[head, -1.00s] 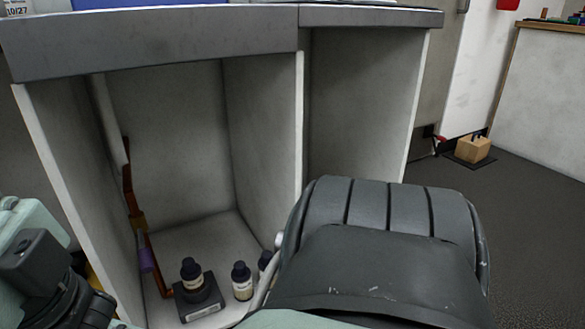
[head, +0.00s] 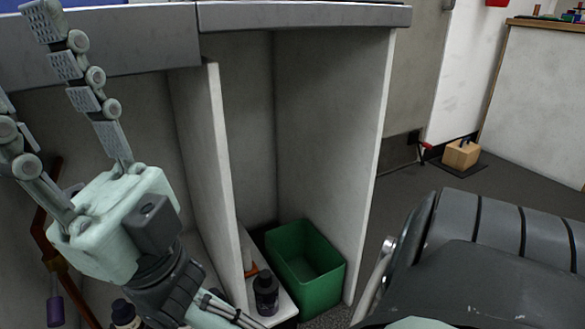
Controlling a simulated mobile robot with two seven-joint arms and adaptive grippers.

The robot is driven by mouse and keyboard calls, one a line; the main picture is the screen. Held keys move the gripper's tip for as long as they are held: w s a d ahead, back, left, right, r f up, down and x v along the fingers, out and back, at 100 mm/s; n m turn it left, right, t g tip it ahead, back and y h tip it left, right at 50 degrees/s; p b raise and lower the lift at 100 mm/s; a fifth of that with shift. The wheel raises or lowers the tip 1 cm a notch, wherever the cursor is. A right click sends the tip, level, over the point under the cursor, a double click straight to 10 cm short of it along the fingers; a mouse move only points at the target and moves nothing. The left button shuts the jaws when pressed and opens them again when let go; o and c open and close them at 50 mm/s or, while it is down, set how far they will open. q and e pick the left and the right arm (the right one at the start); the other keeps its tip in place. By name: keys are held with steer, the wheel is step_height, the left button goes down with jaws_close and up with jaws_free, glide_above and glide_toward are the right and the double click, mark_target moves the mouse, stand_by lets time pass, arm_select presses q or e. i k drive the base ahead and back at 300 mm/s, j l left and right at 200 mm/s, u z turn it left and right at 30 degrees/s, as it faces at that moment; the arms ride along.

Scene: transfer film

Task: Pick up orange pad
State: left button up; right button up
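I cannot make out an orange pad for certain. A small orange patch (head: 250,270) shows on the white cabinet floor, behind a dark-capped bottle (head: 265,290); it is too small to tell what it is. My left gripper (head: 28,55) is raised at the left, in front of the cabinet, its jointed fingers pointing up and spread apart. Nothing shows between them, and one fingertip is cut off by the picture's edge. My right gripper is not in view.
A green bin (head: 305,268) stands in the right bay of the cabinet, right of the divider (head: 220,170). Another bottle (head: 124,313) and a brown-orange bent rod (head: 50,235) are at the lower left. A wooden block (head: 461,154) sits on the floor at the back right.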

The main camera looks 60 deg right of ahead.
mark_target(250, 268)
steer(key=z, duration=1.4)
steer(key=u, duration=1.45)
steer(key=k+l+u, duration=0.4)
steer(key=k, duration=0.15)
steer(key=j+z, duration=0.1)
steer(key=z, duration=1.4)
